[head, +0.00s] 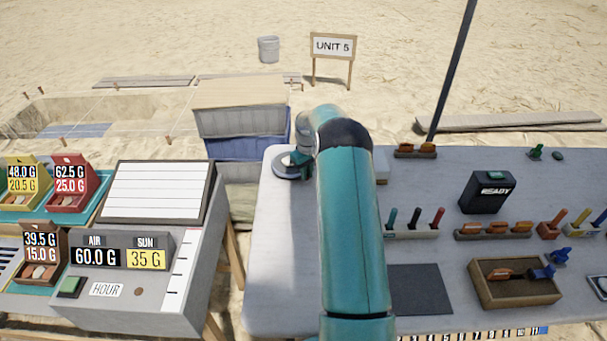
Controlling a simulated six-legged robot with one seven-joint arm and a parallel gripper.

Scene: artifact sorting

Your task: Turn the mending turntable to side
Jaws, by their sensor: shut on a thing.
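The mending turntable (284,172) is a low round grey disc at the back left corner of the grey table, left of my arm. My arm reaches up the middle of the head view and bends down at its far end. My gripper (297,157) is at the turntable, shut on it, as far as I can tell. The fingers are small and partly hidden by my own wrist, so the exact grip and the turntable's right part do not show clearly.
A black READY box (487,192), racks of coloured tools (413,233) and a wooden tray (513,292) stand on the grey table (268,300) right of my arm. A grey weighing console (135,290) stands left, across a gap. A dark mat (420,290) lies near the front.

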